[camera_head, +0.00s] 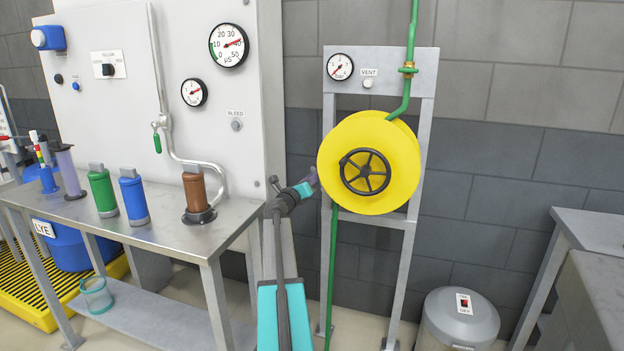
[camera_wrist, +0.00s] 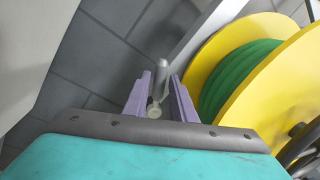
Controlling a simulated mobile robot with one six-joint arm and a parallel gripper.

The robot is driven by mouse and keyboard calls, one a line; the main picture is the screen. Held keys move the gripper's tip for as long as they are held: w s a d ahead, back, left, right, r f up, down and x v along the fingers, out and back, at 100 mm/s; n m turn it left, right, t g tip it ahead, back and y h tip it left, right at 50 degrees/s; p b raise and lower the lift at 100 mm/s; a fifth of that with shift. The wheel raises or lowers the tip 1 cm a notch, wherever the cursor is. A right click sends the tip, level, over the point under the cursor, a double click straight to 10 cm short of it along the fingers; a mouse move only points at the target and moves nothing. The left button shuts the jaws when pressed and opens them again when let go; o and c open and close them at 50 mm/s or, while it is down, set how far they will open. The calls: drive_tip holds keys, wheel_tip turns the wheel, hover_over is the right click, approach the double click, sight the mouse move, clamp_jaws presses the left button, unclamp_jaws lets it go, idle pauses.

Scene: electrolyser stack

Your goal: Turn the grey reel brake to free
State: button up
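The grey reel brake (camera_wrist: 161,72) shows in the wrist view as a short grey lever with a rounded end. It stands beside the yellow reel (camera_wrist: 222,42), which has green hose wound on it. My gripper (camera_wrist: 160,95) has its two purple fingers on either side of the lever. The fingers look apart, with a narrow gap by the lever; contact is hard to make out. In the head view my gripper (camera_head: 312,178) is at the left edge of the yellow reel (camera_head: 395,140). The brake cannot be made out there.
The reel's black handwheel (camera_head: 365,171) faces the room. A grey frame (camera_head: 409,250) carries the reel, with a green hose (camera_head: 332,260) hanging down. A steel bench (camera_head: 150,235) with bottles stands left. A grey bin (camera_head: 458,315) stands lower right.

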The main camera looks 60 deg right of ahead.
drive_tip(key=shift+a, duration=0.15)
drive_tip(key=a+f, duration=0.1)
drive_tip(key=a, duration=1)
drive_tip(key=shift+w+a+p, duration=0.2)
drive_tip(key=shift+a+p, duration=0.15)
drive_tip(key=shift+f, duration=0.1)
